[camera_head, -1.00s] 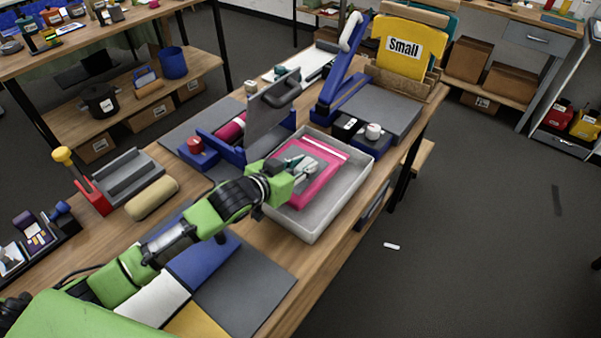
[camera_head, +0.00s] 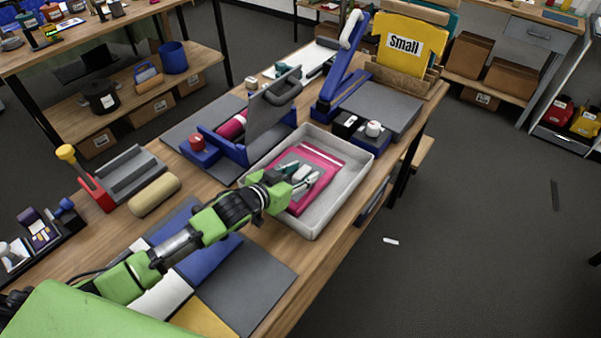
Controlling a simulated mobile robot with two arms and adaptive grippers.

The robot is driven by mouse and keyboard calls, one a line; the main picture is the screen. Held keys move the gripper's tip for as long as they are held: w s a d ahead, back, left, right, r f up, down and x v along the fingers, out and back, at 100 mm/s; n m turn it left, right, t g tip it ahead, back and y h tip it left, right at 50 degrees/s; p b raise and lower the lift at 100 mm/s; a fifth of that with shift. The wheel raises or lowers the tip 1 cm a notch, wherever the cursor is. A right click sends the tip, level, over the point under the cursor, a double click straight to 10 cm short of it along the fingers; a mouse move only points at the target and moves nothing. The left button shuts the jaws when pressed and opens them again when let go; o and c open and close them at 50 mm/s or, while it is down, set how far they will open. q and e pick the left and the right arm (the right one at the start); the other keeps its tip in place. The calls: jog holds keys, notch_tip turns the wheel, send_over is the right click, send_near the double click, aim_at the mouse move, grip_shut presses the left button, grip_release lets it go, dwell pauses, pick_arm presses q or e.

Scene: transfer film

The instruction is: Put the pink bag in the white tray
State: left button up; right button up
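The pink bag (camera_head: 322,157) lies flat inside the white tray (camera_head: 318,230), with a grey and white patch on its middle. The tray's walls show around it. My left gripper (camera_head: 301,177) is over the near-left part of the bag, with its fingers spread apart and the bag's patch showing between them. It hides part of the bag and of the tray's left wall. I cannot tell whether the fingertips touch the bag. My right gripper is not in view.
A blue press with a grey lever plate (camera_head: 270,108) stands just left of the tray. A blue sealer arm (camera_head: 345,62) and a grey platform (camera_head: 384,112) stand behind it. Coloured flat sheets (camera_head: 240,285) lie in front. A tan roll (camera_head: 153,195) lies at left.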

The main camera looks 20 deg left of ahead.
pick_arm(q)
jog(key=shift+r, duration=0.15)
jog(key=shift+s+a, duration=0.1)
jog(key=shift+s, duration=0.15)
jog(key=b+v, duration=0.2)
jog(key=v, duration=0.9)
jog(key=shift+s+r, duration=0.1)
